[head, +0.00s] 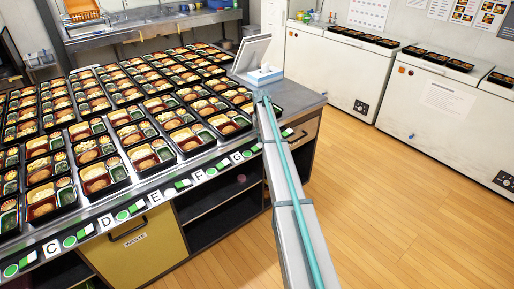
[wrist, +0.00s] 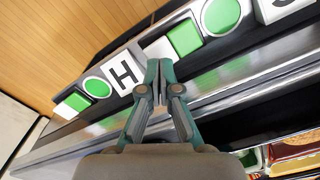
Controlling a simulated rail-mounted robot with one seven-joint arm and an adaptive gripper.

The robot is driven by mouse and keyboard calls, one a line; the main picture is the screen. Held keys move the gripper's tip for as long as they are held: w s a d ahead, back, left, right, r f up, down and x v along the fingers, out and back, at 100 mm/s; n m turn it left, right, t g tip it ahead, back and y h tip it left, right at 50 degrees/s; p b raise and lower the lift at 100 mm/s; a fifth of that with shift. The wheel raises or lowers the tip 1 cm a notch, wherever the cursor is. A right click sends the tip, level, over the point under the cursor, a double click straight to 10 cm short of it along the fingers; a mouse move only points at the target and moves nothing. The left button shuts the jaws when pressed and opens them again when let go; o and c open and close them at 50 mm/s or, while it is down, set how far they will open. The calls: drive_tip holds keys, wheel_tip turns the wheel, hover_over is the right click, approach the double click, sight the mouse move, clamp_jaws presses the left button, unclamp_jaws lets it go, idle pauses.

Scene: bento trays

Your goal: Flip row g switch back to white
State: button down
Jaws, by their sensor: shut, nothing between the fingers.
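The row G label tile (head: 235,158) is on the strip along the counter's front edge in the head view, with a green round light and the G switch (head: 257,148) to its right. In the wrist view the G tile (wrist: 280,8) is cut off at the top right. The G switch (wrist: 184,40) lies between a green round light (wrist: 221,16) and the H tile (wrist: 123,74); it shows a green half and a white half. My gripper (wrist: 160,65) is shut and empty, its tips at the white half's lower edge; contact is unclear. The head view hides my gripper behind my arm.
Many filled bento trays (head: 97,176) cover the counter behind the strip. A tablet on a stand (head: 251,53) and a blue-white box (head: 264,75) stand at its right end. The H switch (wrist: 72,104) is close by at left in the wrist view. Open floor lies right.

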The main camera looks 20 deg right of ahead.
sight(260, 144)
drive_tip(key=shift+f+b, duration=0.45)
drive_tip(key=shift+f, duration=0.85)
idle(0.9)
drive_tip(key=shift+r, duration=0.1)
drive_tip(key=shift+r+p, duration=1.4)
drive_tip(key=shift+r, duration=2.05)
